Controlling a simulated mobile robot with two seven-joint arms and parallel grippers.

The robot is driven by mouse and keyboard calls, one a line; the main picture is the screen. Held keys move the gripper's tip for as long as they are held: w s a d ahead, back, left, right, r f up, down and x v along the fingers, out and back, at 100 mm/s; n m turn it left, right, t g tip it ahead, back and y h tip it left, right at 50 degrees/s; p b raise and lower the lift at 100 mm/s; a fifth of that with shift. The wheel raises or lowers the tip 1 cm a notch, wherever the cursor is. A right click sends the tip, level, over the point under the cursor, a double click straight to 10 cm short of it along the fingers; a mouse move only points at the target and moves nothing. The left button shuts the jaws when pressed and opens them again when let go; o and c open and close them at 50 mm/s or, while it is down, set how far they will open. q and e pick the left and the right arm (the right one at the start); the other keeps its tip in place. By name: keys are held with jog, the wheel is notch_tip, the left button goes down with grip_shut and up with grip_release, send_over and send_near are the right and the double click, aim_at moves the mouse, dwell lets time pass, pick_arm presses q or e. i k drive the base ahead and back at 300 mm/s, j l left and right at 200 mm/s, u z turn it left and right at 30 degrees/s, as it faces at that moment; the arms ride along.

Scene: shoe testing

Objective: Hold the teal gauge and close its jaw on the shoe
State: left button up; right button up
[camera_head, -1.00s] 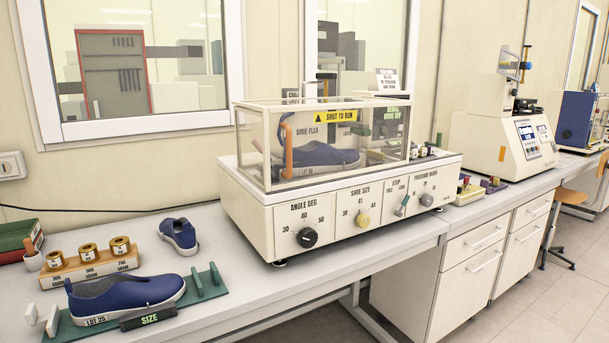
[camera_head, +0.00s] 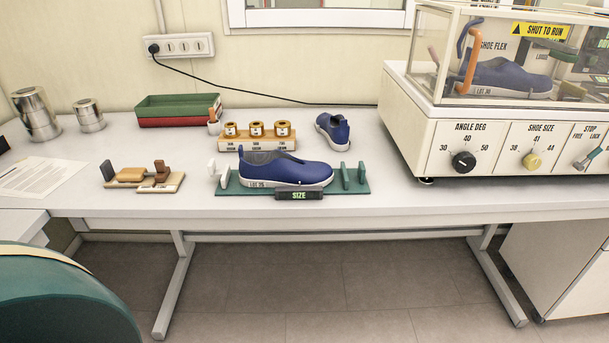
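The teal gauge (camera_head: 268,191) lies flat on the bench in the middle of the head view. A blue slip-on shoe (camera_head: 290,172) with a white sole marked LOT 25 lies lengthwise on it, toe to the right. Two white uprights (camera_head: 224,177) stand at the heel end. Two teal uprights (camera_head: 346,176) stand past the toe, with a small gap between the toe and the nearer one. A dark display (camera_head: 299,195) reading SIZE sits at the gauge's front edge. Neither of my grippers is in view.
Behind the gauge are a wooden block with brass weights (camera_head: 256,136) and a second blue shoe (camera_head: 332,130). A small wooden fixture (camera_head: 143,177) stands left, green and red trays (camera_head: 178,110) behind. The flex machine (camera_head: 490,135) stands right. Bench front is clear.

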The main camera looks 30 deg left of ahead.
aim_at(226, 173)
jog(key=u, duration=1.5)
jog(key=i+l+z, duration=0.1)
jog(key=i+z, duration=0.2)
jog(key=i, duration=0.3)
